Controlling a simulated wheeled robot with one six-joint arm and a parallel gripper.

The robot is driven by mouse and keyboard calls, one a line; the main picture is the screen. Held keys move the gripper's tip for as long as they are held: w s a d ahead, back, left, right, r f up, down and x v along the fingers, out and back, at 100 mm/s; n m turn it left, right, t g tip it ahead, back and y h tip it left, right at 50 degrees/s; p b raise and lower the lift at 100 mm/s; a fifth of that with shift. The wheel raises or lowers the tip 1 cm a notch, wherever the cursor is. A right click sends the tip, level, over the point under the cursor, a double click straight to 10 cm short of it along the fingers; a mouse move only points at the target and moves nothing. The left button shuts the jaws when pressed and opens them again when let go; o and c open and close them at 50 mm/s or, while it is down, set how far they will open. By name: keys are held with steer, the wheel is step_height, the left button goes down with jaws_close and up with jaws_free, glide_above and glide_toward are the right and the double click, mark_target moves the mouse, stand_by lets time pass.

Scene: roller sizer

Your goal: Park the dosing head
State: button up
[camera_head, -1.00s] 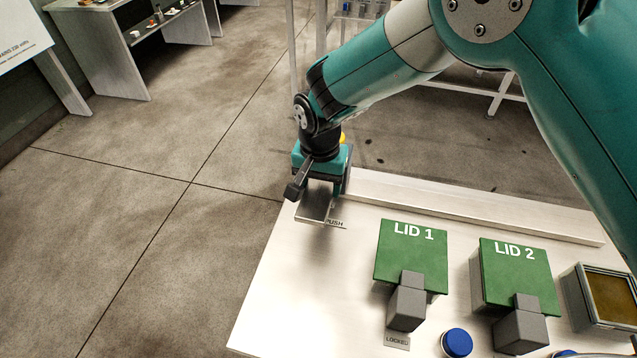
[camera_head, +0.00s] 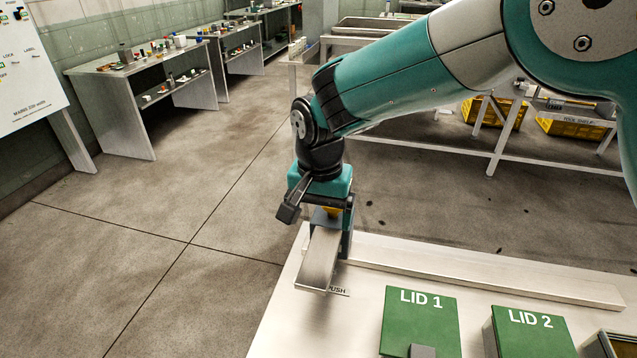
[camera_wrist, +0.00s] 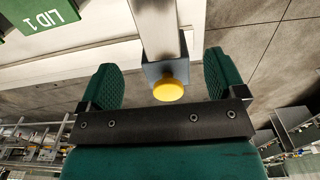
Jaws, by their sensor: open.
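A grey metal bar (camera_head: 320,260) stands at the left end of the white bench, beside a "PUSH" label (camera_head: 339,291). A yellow knob (camera_head: 333,210) sits on a dark block at its end. In the wrist view the bar (camera_wrist: 157,28) and the yellow knob (camera_wrist: 168,89) show between my two green fingers. My gripper (camera_wrist: 160,82) is open, with a gap on both sides of the knob. In the head view my gripper (camera_head: 325,205) is just over the knob end. I cannot tell which part is the dosing head.
Green boxes marked LID 1 (camera_head: 420,318) and LID 2 (camera_head: 530,335) stand on the bench to the right. A raised pale rail (camera_head: 480,278) runs along its far edge. Open floor (camera_head: 140,230) lies left. Worktables (camera_head: 140,70) and yellow crates (camera_head: 495,112) are further back.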

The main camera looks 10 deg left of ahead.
step_height(320, 180, up, 8)
steer(key=shift+r+b, duration=0.15)
steer(key=shift+b, duration=0.25)
steer(key=s+d+r+n+y, duration=0.1)
steer(key=s+d+r+n, duration=0.2)
steer(key=d, duration=0.5)
steer(key=s+d+r+n+y, duration=0.15)
steer(key=s+d, duration=0.25)
steer(key=d, duration=0.4)
steer(key=s+d+f+n+y, duration=0.1)
steer(key=s+d+n, duration=0.2)
steer(key=s, duration=1)
steer(key=d, duration=0.3)
steer(key=shift+s+n+y, duration=0.15)
steer(key=shift+n+y, duration=0.2)
steer(key=shift+d, duration=0.15)
